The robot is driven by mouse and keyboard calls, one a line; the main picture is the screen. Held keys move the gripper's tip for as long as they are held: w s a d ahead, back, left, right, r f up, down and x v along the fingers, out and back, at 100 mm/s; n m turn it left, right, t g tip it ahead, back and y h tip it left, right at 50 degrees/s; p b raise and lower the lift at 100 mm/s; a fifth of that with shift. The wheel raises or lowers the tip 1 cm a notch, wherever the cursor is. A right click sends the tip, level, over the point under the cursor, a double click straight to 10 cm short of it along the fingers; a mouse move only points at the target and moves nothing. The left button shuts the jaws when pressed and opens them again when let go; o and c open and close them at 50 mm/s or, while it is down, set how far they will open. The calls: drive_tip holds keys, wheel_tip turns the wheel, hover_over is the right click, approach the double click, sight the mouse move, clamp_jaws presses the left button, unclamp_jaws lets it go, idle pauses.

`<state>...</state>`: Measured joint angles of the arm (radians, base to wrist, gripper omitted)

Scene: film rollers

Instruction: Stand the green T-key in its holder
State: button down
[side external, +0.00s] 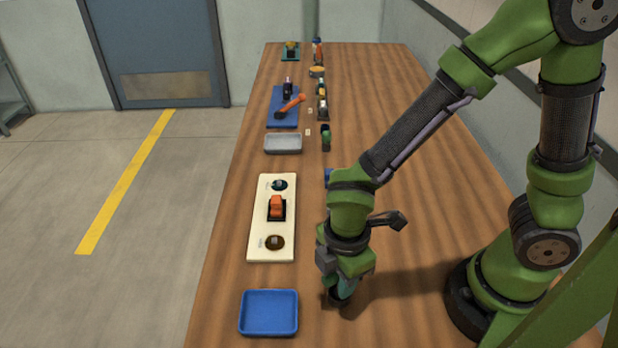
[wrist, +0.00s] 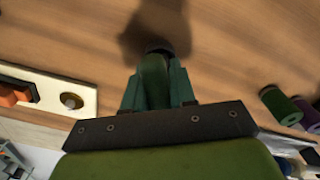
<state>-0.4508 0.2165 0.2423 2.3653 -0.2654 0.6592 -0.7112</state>
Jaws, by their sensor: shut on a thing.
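My gripper (wrist: 157,92) points down over the near part of the wooden table and is shut on a dark green, rounded piece (wrist: 153,80) with a black end, seemingly the green T-key. Its crossbar cannot be made out. In the side view my gripper (side external: 342,290) is low, right of the blue tray, and mostly hides the piece. I cannot tell whether the piece touches the table. A cream board (side external: 262,222) left of my gripper carries a dark round fitting (side external: 279,185), an orange block (side external: 277,205) and a brown round fitting (side external: 274,243). I cannot tell which thing is the T-key's holder.
An empty blue tray (side external: 269,312) stands at the near left edge and a grey tray (side external: 283,144) beyond the board. A blue mat (side external: 281,119) with an orange-handled tool and several small items lie farther back. Green (wrist: 279,105) and purple (wrist: 305,113) rollers show in the wrist view.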

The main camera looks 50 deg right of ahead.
drive_tip(key=shift+c, duration=2.3)
unclamp_jaws()
drive_tip(key=shift+r, duration=0.1)
drive_tip(key=shift+r, duration=3.4)
drive_tip(key=shift+s+d+m, duration=0.1)
drive_tip(key=shift+m, duration=0.9)
drive_tip(key=w+d+r+m+t+y, duration=0.2)
drive_tip(key=d+r+m+t, duration=0.5)
drive_tip(key=d+r+m, duration=0.6)
drive_tip(key=d+m, duration=0.1)
drive_tip(key=m, duration=0.3)
drive_tip(key=shift+d+r, duration=0.15)
drive_tip(key=shift+r, duration=0.25)
